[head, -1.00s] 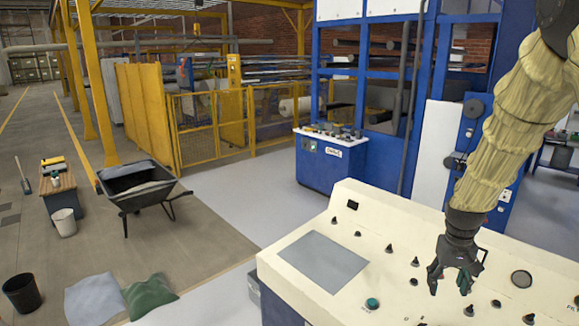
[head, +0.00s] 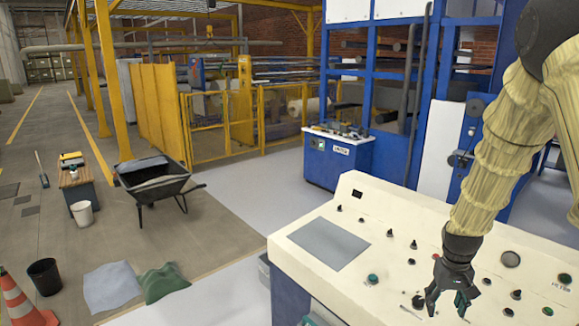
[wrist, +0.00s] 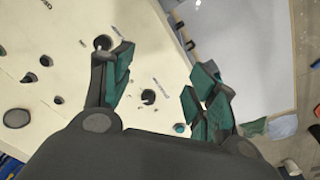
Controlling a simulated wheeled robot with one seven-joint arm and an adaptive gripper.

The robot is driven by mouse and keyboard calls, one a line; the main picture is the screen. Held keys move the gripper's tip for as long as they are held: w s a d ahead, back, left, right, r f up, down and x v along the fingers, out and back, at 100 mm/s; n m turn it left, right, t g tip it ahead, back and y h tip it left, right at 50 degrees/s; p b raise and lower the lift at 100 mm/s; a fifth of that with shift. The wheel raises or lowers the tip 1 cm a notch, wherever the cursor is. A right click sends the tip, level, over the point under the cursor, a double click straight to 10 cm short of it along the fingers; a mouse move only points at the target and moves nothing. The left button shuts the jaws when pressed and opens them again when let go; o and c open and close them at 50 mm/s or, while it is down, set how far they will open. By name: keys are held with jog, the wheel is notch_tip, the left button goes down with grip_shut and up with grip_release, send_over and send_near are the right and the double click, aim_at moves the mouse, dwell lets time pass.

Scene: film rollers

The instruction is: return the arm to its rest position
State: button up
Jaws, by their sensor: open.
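My gripper (head: 447,303) is open and empty in the head view, above the near side of the cream control panel (head: 300,212). Its fingers point down. My arm, in a ribbed yellowish sleeve, comes in from the upper right and bends downward to it. In the wrist view my gripper (wrist: 160,85) shows its two teal-padded fingers spread apart, with nothing between them. The panel (wrist: 60,75) lies beneath them, with black knobs and round holes. Part of the panel is hidden behind my arm and gripper.
A blue machine frame (head: 365,90) stands behind the panel, with a small blue console (head: 335,165). To the left are a wheelbarrow (head: 158,185), a black bin (head: 44,277), sacks (head: 110,288) and a traffic cone (head: 22,300). Floor between the wheelbarrow and panel is clear.

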jog(key=s+a+f+b, duration=0.1)
jog(key=s+a+f, duration=0.15)
jog(key=f, duration=0.35)
jog(key=s+a+f+b, duration=0.1)
jog(key=s+f, duration=0.3)
jog(key=f, duration=0.3)
jog(key=s+a+f+b, duration=0.1)
jog(key=s+a+f, duration=0.15)
jog(key=f, duration=0.35)
jog(key=s+a+f+b, duration=0.3)
jog(key=s+a+f, duration=0.3)
jog(key=s+f, duration=0.4)
jog(key=s+a+f+n+y+b, duration=0.1)
jog(key=s+a+f+b, duration=0.2)
jog(key=s+a+f, duration=0.3)
jog(key=s+f, duration=0.5)
jog(key=s, duration=0.7)
jog(key=shift+s+g, duration=0.3)
